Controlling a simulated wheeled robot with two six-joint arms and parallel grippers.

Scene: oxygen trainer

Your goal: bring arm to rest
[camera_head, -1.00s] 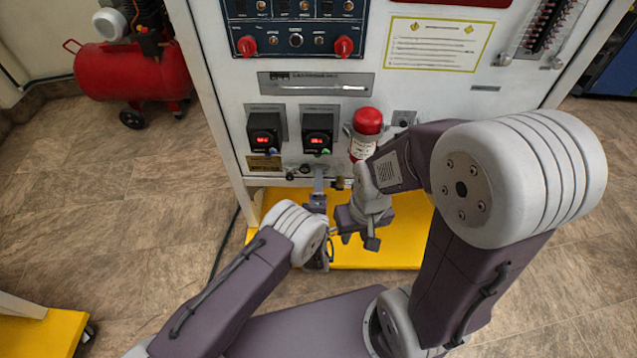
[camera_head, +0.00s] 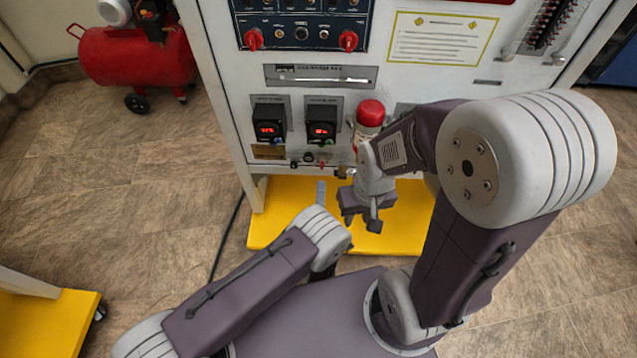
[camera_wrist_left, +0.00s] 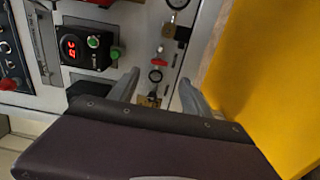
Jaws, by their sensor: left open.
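My left arm comes in from the lower left of the head view, its pale wrist joint (camera_head: 322,228) in front of the cabinet. That joint hides most of my left gripper; a grey strip (camera_head: 321,191), probably one of its fingers, shows above it. In the left wrist view my left gripper (camera_wrist_left: 158,78) has its two grey fingers apart, with no object gripped.
A white cabinet (camera_head: 225,98) with dials and a red-capped bottle (camera_head: 370,113) stands ahead on a yellow base (camera_head: 268,222). Black digital gauges (camera_head: 268,123) sit low on its front. A red compressor (camera_head: 135,62) stands back left.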

